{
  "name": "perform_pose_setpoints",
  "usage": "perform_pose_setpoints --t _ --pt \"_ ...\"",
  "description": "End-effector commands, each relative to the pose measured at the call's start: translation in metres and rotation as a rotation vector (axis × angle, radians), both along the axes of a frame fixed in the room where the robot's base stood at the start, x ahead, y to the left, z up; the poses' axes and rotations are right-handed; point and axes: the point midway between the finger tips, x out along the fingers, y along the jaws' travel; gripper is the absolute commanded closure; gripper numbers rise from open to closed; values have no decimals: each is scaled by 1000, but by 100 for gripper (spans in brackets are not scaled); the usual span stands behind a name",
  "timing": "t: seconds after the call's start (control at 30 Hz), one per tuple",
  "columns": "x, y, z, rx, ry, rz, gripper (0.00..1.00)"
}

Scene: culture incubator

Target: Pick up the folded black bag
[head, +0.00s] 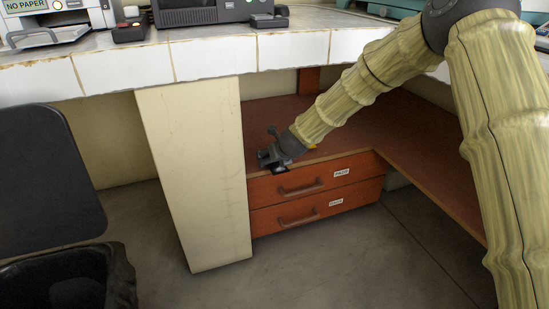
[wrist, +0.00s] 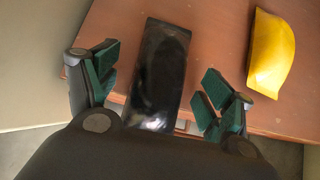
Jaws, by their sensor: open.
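The folded black bag (wrist: 160,65) is a flat, glossy dark rectangle lying on the reddish-brown wooden surface in the wrist view. My gripper (wrist: 155,95) is open, with one green-padded finger to the left of the bag and the other to the right. The bag's near end reaches between the fingers. I cannot tell whether the fingers touch it. In the head view my gripper (head: 272,160) is at the front edge of the wooden shelf, above the drawers; a small dark patch of the bag (head: 281,169) shows beside it.
A yellow object (wrist: 270,54) lies right of the bag. The shelf (head: 345,130) sits under a white-tiled counter (head: 205,58), with two labelled drawers (head: 315,190) below. A cream panel (head: 195,175) stands left of the shelf. A black bin (head: 60,280) is at lower left.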

Motion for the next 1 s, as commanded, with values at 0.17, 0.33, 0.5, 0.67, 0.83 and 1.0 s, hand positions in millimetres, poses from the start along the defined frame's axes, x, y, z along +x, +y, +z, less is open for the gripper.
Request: perform_pose_setpoints --t 0.17,0.33,0.5,0.67,0.83,1.0 --pt "-12 -5 16 1 -3 0 19" --pt "-33 -13 37 1 -2 1 19" --pt "-52 -21 57 1 -2 0 19" --pt "-65 -27 72 0 -1 -1 19" --pt "-74 -30 81 1 -1 -1 19" --pt "-77 -31 83 1 0 -1 19"
